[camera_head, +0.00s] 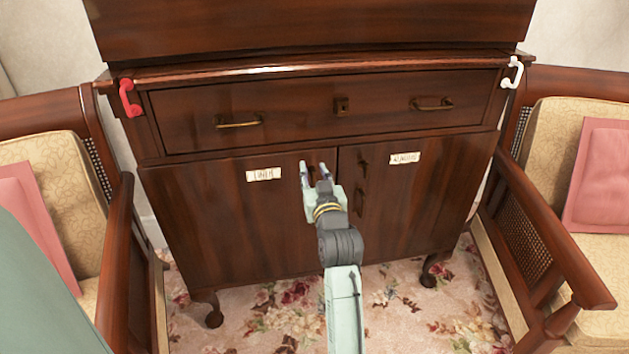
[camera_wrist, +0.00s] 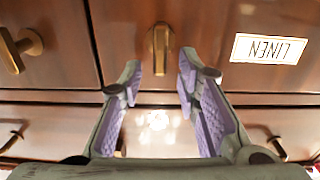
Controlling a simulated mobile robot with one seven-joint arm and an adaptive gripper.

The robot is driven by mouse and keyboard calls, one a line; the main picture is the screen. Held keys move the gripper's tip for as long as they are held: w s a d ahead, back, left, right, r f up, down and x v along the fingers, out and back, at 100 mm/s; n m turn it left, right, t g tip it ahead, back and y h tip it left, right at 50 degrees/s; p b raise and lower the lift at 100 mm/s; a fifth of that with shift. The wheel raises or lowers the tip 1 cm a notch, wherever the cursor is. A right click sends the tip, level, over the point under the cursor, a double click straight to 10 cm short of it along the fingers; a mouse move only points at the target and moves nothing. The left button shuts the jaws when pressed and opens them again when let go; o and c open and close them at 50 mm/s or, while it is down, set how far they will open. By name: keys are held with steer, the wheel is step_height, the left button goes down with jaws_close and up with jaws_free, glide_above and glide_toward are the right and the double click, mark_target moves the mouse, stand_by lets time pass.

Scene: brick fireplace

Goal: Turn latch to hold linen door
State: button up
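The linen door (camera_head: 230,215) is the left door of a dark wooden cabinet and looks shut. Its white label (camera_head: 263,174) reads LINEN upside down in the wrist view (camera_wrist: 268,49). A brass latch (camera_wrist: 161,42) sits upright on this door near the middle seam. My gripper (camera_head: 315,172) is in front of the latch and mostly hides it in the head view. In the wrist view my gripper (camera_wrist: 160,75) is open, with the latch between and just beyond its fingertips. I cannot tell whether either finger touches it.
The right door (camera_head: 415,205) has its own brass latch (camera_head: 363,165) close beside my gripper. A drawer (camera_head: 290,110) with brass handles lies above. A red hook (camera_head: 130,98) and a white hook (camera_head: 513,72) flank it. Armchairs (camera_head: 545,235) stand either side.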

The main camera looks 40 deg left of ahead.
step_height(320, 180, up, 8)
steer(key=shift+f, duration=0.15)
stand_by(0.6)
